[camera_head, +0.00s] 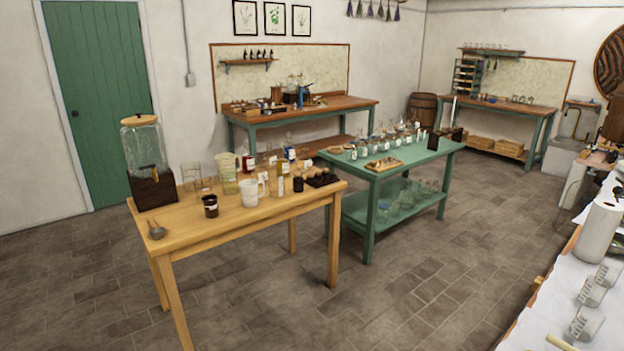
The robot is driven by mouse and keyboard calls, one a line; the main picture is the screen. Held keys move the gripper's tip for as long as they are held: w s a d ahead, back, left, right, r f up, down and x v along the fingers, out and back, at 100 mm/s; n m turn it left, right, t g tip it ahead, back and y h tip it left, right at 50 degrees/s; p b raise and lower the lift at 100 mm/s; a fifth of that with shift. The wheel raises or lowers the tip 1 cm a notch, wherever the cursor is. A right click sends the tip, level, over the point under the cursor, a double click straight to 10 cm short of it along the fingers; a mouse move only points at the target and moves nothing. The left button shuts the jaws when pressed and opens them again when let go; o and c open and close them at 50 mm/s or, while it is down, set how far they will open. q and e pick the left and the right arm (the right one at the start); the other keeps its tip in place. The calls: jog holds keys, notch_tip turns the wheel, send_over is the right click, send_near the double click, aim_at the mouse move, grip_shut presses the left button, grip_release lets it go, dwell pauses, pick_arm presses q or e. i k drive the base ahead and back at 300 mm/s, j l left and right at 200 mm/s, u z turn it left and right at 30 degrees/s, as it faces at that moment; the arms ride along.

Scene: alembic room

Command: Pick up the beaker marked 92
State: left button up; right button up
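Several clear glass beakers with markings stand in a row on a white-topped counter (545,318) at the lower right. The nearest beaker (586,324) is close to the bottom edge, with a second beaker (591,292) and a third beaker (607,273) behind it. Their markings are too small to read, so I cannot tell which, if any, bears 92. More glassware (400,196) is on the lower shelf of the green table, also unreadable. Neither of my grippers is in view.
A wooden table (250,220) at left centre holds a glass dispenser (144,148), jugs and bottles. A green table (400,162) stands behind it to the right. A paper roll (599,232) stands on the right counter. Open stone floor (440,290) lies between tables and counter.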

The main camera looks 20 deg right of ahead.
aim_at(588, 321)
jog(key=i+l+z, duration=0.1)
jog(key=z, duration=0.4)
jog(key=i+z, duration=0.35)
jog(key=z, duration=0.15)
jog(key=i+j+z, duration=0.1)
jog(key=z, duration=0.4)
jog(key=i+j+z, duration=0.2)
jog(key=z, duration=0.25)
jog(key=i+j+z, duration=0.25)
jog(key=z, duration=0.25)
jog(key=i+j+z, duration=0.15)
jog(key=z, duration=0.2)
jog(key=i+j+z, duration=0.5)
jog(key=z, duration=0.2)
jog(key=i+j, duration=0.05)
jog(key=i, duration=0.05)
